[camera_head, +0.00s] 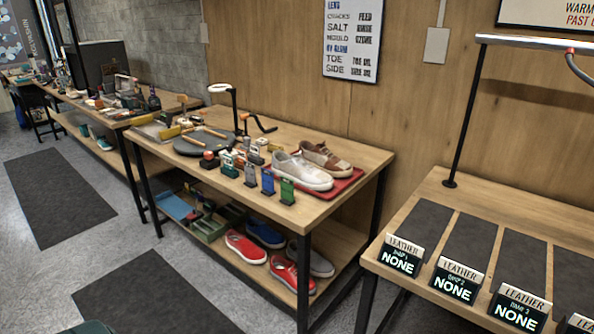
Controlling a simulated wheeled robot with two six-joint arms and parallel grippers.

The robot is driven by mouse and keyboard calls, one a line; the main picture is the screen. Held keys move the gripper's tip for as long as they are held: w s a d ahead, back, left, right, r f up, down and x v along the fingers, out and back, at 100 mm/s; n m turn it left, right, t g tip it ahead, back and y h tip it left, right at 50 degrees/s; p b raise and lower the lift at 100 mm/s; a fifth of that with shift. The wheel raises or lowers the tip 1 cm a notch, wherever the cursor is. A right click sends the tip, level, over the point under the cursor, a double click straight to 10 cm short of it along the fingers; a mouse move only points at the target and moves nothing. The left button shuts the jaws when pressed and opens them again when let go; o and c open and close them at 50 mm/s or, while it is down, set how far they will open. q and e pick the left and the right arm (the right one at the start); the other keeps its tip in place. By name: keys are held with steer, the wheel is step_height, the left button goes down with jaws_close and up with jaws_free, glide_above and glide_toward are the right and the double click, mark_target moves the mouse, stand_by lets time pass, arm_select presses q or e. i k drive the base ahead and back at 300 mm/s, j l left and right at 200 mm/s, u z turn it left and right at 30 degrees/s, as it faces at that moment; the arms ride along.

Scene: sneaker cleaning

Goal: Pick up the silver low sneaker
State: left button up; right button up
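A pale grey-white low sneaker (303,171) rests on a red tray (346,186) at the right end of the middle workbench. A brown and white sneaker (327,159) sits right behind it on the same tray. A darker grey low sneaker (317,263) stands on the lower shelf, behind a red one and partly hidden. I cannot tell for sure which of the two grey shoes is the silver one. Neither of my grippers shows in the head view.
Red sneakers (245,247) and a blue sneaker (265,235) share the lower shelf (338,247). Coloured bottles or blocks (287,192) line the bench's front edge, near a dark round mat (205,140). Another table with dark mats (506,249) and "NONE" signs stands right. Floor is open at left.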

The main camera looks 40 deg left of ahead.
mark_target(295, 167)
steer(key=u, duration=1.25)
steer(key=l, duration=0.1)
steer(key=i+z, duration=0.05)
